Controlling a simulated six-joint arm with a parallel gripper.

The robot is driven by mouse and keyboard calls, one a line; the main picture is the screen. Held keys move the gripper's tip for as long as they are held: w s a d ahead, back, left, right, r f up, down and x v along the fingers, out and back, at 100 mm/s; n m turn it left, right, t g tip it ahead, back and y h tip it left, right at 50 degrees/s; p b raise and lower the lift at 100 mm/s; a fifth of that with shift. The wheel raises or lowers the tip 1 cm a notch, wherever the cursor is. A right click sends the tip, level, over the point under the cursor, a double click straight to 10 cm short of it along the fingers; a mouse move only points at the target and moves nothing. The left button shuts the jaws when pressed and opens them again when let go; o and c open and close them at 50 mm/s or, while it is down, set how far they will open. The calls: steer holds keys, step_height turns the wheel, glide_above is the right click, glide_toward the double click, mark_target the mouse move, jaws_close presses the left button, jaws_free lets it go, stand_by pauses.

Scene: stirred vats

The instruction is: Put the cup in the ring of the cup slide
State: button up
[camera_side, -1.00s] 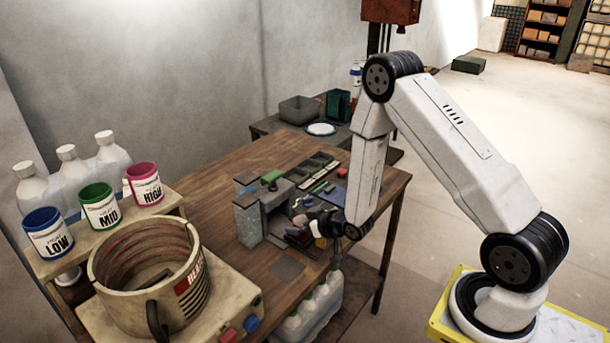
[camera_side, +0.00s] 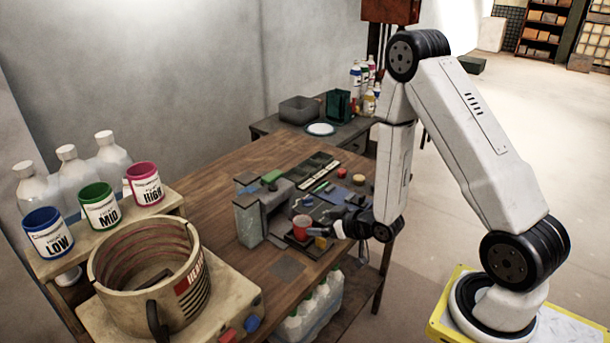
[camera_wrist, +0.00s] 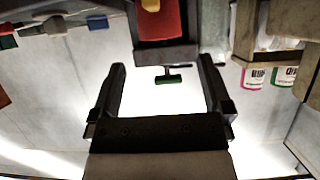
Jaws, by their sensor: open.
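The red cup (camera_side: 302,227) stands upright at the dark cup slide (camera_side: 296,241), in front of the grey machine. My gripper (camera_side: 322,228) is open and empty, to the right of the cup in the side view. In the wrist view, the cup is beyond the spread fingers of my gripper (camera_wrist: 160,67), apart from them.
The grey machine (camera_side: 249,221) stands directly left of the cup. Dark trays and small coloured parts (camera_side: 318,170) lie behind it on the wooden table (camera_side: 215,185). A heater pot (camera_side: 148,285) and three labelled cups stand at the front left.

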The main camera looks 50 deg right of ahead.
stand_by(0.7)
steer(key=shift+a+r+g, duration=0.4)
steer(key=shift+r+g, duration=0.1)
steer(key=shift+g, duration=0.2)
steer(key=s+a+r+g, duration=0.8)
steer(key=s, duration=0.3)
steer(key=shift+r+g, duration=0.2)
steer(key=shift+g, duration=0.2)
steer(key=shift+w+a, duration=0.1)
